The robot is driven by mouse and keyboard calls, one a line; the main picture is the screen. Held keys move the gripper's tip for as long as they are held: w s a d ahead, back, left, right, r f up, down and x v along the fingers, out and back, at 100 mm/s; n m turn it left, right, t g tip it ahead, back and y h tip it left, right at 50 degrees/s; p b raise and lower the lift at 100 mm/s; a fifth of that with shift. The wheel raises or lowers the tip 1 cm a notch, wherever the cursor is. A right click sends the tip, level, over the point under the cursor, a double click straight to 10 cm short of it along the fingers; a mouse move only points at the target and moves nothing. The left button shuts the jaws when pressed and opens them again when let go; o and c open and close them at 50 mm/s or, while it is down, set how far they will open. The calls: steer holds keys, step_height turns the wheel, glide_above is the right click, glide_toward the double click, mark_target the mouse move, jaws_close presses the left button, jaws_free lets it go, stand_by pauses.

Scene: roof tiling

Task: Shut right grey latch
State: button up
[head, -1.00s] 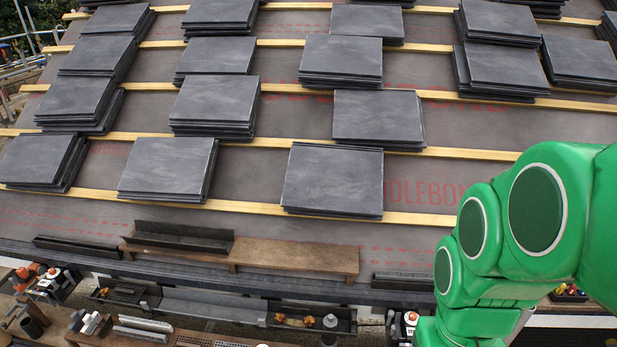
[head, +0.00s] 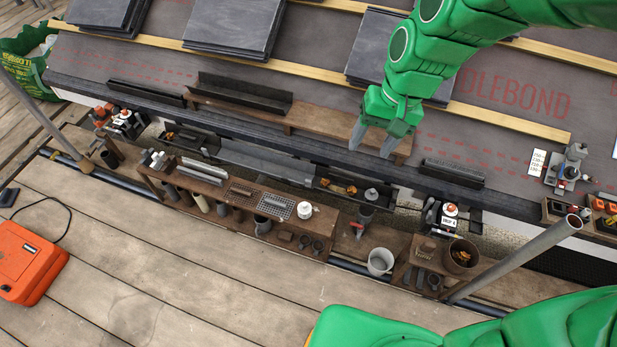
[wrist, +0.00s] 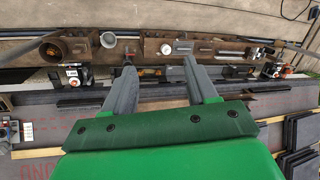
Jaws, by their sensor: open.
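My gripper (head: 373,143) is open and empty above the front edge of the roof, beside the brown wooden plank. In the wrist view my gripper (wrist: 160,78) shows two grey fingers spread apart over the gutter. A labelled unit with an orange and white top (head: 440,213) stands at the right end of the gutter, lower right of my gripper; it also shows in the wrist view (wrist: 73,77). A similar unit (head: 125,121) stands at the left end. I cannot make out a grey latch clearly on either unit, nor whether one is open or shut.
The brown plank (head: 330,125) lies along the roof edge. A slanted pole (head: 515,257) rises at the right. The deck boards (head: 200,285) are mostly clear.

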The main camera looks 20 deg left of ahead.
steer(key=w+a+f+y, duration=0.1)
steer(key=w+a+f, duration=0.4)
steer(key=a+f, duration=0.45)
steer(key=w+a+f+y, duration=0.1)
steer(key=w+a+f, duration=0.5)
steer(key=a, duration=0.7)
steer(key=w+a+f+m+h, duration=0.1)
steer(key=a+f, duration=0.3)
steer(key=f, duration=0.5)
steer(key=w+a+f+m, duration=0.1)
steer(key=a+f, duration=0.2)
steer(key=f, duration=0.6)
steer(key=m+t+h, duration=0.1)
steer(key=t+h, duration=0.2)
steer(key=t, duration=0.3)
glide_toward(308, 181)
steer(key=shift+x, duration=4.1)
